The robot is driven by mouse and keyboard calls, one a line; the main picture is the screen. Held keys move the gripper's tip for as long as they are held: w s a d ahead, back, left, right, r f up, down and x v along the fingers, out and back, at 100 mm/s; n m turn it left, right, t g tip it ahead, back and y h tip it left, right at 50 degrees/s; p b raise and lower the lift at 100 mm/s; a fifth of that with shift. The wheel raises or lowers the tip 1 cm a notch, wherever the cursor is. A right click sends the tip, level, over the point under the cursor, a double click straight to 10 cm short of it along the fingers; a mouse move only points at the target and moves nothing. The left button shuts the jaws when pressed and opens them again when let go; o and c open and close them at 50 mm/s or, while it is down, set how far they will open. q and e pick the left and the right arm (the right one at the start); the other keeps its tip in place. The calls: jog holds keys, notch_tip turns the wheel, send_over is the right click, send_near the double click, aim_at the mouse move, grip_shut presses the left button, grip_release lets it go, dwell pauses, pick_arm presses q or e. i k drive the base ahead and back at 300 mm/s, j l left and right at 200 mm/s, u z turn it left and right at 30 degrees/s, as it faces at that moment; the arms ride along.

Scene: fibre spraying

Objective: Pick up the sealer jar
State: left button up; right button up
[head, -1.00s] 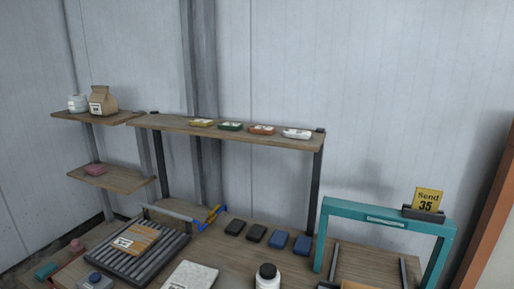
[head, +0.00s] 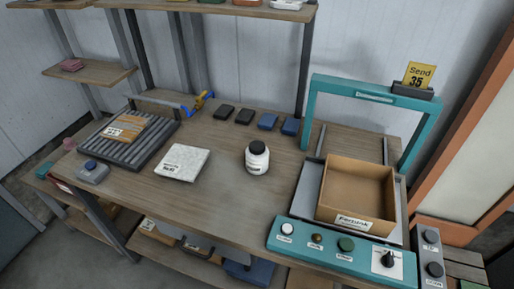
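A white jar (head: 257,160) with a black lid and a small label stands upright near the middle of the wooden table (head: 215,215). It is the only jar on the table; its label is too small to read. Neither of my grippers shows in the head view.
A labelled white slab (head: 183,163) lies left of the jar. Dark and blue blocks (head: 268,121) sit behind it. To the right, an open cardboard box (head: 357,188) stands within a teal frame (head: 314,108), behind a teal control panel (head: 340,252). A roller rack (head: 125,138) is at left.

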aim_at(256, 165)
jog(key=k+j+z, duration=0.1)
jog(key=j+z, duration=0.2)
jog(key=j, duration=0.2)
jog(key=k+j+z, duration=0.15)
jog(key=j+z, duration=0.15)
jog(key=j, duration=0.2)
jog(key=k+j+z, duration=0.45)
jog(key=j+z, duration=0.15)
jog(key=j, duration=0.2)
jog(key=k+j+z, duration=0.3)
